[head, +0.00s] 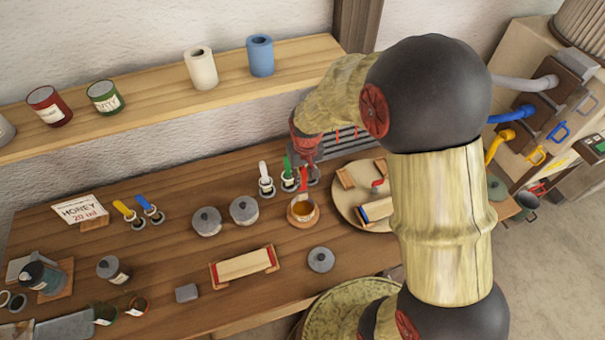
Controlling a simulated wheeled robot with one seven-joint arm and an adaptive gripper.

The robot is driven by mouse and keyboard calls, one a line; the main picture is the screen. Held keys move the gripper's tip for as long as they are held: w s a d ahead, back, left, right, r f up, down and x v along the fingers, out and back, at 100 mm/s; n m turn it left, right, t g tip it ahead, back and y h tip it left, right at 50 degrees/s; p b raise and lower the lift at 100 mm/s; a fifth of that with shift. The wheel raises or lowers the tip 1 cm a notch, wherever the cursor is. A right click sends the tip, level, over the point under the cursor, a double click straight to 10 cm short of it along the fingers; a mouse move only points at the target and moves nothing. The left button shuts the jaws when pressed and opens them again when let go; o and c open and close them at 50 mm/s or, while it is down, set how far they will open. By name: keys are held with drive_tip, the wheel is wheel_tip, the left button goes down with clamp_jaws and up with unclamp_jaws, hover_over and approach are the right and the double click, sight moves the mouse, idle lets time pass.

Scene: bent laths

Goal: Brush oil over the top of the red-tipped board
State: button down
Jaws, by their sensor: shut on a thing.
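The red-tipped board (245,265) is a pale board with red ends, lying on the wooden bench left of centre at the front. My gripper (305,168) is at the back of the bench, small and partly hidden by my own wrist. It is shut on a red-handled brush (303,181), held upright above the cup of amber oil (303,208). The brush's lower end is at the cup; whether it touches the oil cannot be told. The board is in front and to the left of the gripper, apart from it.
A white-handled brush (264,173) and a green-handled brush (287,168) stand close left of my gripper. Lidded grey pots (206,221) and a grey lid (320,259) surround the board. A round tray (348,209) holds a blue-ended piece (376,210).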

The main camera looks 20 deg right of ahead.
sight(303, 168)
drive_tip(key=shift+f+b, duration=2.85)
drive_tip(key=shift+f, duration=1.7)
drive_tip(key=shift+r, duration=0.15)
drive_tip(key=shift+r+p, duration=2.85)
drive_tip(key=shift+r, duration=1.35)
drive_tip(key=shift+r+p, duration=1.3)
drive_tip(key=shift+r, duration=0.75)
drive_tip(key=shift+f, duration=0.1)
